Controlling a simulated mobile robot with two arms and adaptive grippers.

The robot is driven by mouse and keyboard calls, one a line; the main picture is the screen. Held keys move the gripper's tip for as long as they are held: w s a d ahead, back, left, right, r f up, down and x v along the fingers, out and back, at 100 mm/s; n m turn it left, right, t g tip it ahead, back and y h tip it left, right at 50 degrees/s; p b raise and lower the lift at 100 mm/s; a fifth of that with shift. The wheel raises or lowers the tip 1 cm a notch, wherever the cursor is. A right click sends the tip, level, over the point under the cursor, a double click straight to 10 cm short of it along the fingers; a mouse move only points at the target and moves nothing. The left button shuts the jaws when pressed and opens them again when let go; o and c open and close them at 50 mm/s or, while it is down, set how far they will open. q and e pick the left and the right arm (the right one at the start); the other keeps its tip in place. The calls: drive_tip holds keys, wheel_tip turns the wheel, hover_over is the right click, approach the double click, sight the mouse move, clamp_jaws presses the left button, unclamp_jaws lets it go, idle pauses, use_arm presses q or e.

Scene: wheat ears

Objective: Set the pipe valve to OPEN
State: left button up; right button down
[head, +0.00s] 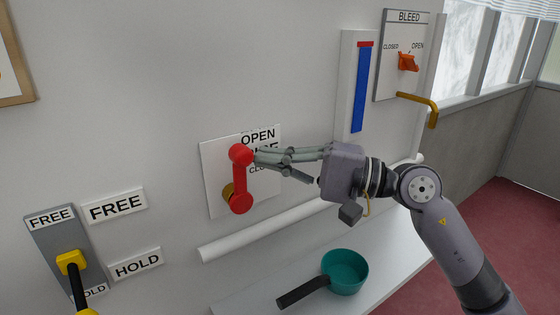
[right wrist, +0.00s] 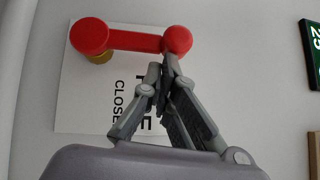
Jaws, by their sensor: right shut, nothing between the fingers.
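The red valve lever (head: 239,180) is on a white wall plate (head: 213,160), in front of a brass pipe stub (head: 228,192). Its hub is at the bottom and its round knob at the top; it points up, with the knob just left of and below the word OPEN. The plate's CLOSED label is partly hidden by my gripper. My right gripper (head: 256,158) is shut and empty, its fingertips at the knob's right side. In the right wrist view the fingertips (right wrist: 166,68) are right against or just beside the lever's knob (right wrist: 176,40); contact is unclear. My left gripper is out of view.
A white rail (head: 230,244) runs below the plate, above a shelf (head: 385,262) holding a teal pan (head: 345,271). A FREE/HOLD lever panel (head: 45,238) is at lower left. A blue gauge (head: 360,90) and a BLEED switch panel (head: 393,82) are at upper right.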

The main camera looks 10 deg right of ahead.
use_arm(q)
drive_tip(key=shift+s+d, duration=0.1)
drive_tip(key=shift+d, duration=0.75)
use_arm(e)
drive_tip(key=shift+s+a, duration=0.1)
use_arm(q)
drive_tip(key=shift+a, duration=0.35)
use_arm(e)
drive_tip(key=r+v, duration=0.1)
drive_tip(key=v, duration=1.1)
drive_tip(key=shift+f, duration=0.2)
